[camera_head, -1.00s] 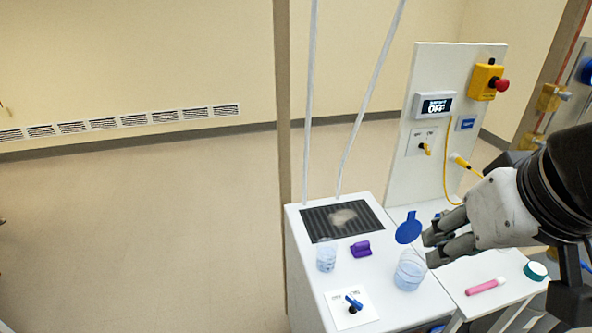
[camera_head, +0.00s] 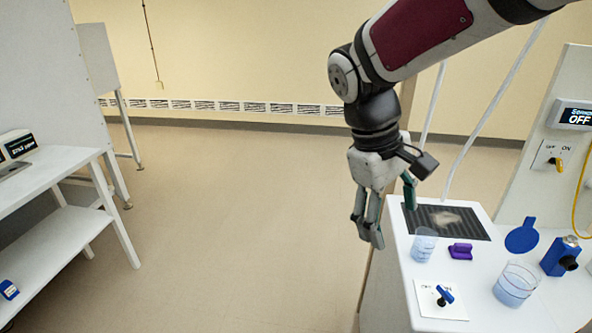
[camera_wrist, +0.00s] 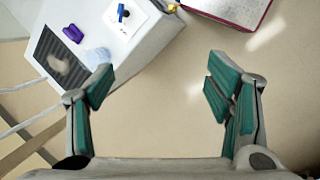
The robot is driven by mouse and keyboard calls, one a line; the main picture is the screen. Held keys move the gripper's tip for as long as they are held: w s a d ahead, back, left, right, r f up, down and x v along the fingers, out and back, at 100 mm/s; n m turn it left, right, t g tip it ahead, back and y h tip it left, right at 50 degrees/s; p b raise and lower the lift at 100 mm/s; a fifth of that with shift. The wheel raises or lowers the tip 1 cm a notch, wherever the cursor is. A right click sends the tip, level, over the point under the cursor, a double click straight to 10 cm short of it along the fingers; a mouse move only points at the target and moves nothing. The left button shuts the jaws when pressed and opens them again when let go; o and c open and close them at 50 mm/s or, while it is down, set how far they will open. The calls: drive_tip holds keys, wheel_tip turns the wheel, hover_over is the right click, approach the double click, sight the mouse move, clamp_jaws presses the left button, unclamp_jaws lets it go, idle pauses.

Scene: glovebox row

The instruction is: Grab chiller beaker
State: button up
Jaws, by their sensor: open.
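The white chiller box (camera_head: 395,280) stands at the right in the head view, with a dark grille (camera_head: 470,224) bearing a pale patch on its top. A small clear beaker with pale blue content (camera_head: 424,244) stands upright beside the grille. A larger beaker (camera_head: 516,284) stands farther right. My gripper (camera_head: 386,214) points down, open and empty, left of the small beaker and by the box's left edge. In the wrist view my gripper (camera_wrist: 160,82) spans bare floor. The small beaker (camera_wrist: 97,57) lies outside its left finger, which overlaps part of it.
On the box, a purple block (camera_head: 460,251) sits by the small beaker, with a blue-handled switch (camera_head: 444,296) in front. A blue disc (camera_head: 522,236) and blue device (camera_head: 560,256) are right. A white shelf unit (camera_head: 50,190) stands left. The floor between is clear.

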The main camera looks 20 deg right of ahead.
drive_tip(key=w+d+f+n+g+h+b, duration=0.2)
drive_tip(key=w+d+f+g+h+b, duration=0.15)
drive_tip(key=w+f, duration=0.3)
drive_tip(key=w+d+f+n+g+h+b, duration=0.25)
drive_tip(key=w+d+f, duration=0.25)
drive_tip(key=f, duration=0.3)
drive_tip(key=n+g+h+b, duration=0.3)
drive_tip(key=h+b, duration=0.2)
drive_tip(key=h, duration=0.1)
approach(413, 244)
drive_tip(key=shift+n, duration=0.25)
drive_tip(key=p+x, duration=0.1)
drive_tip(key=x, duration=0.6)
drive_tip(key=shift+d+p, duration=0.1)
drive_tip(key=shift+p, duration=0.2)
drive_tip(key=shift+w+p+x, duration=0.2)
drive_tip(key=shift+p+x, duration=0.1)
drive_tip(key=shift+x, duration=2.4)
drive_tip(key=shift+d+f, duration=0.15)
drive_tip(key=shift+f, duration=0.05)
drive_tip(key=c, duration=1.4)
drive_tip(key=shift+r, duration=0.15)
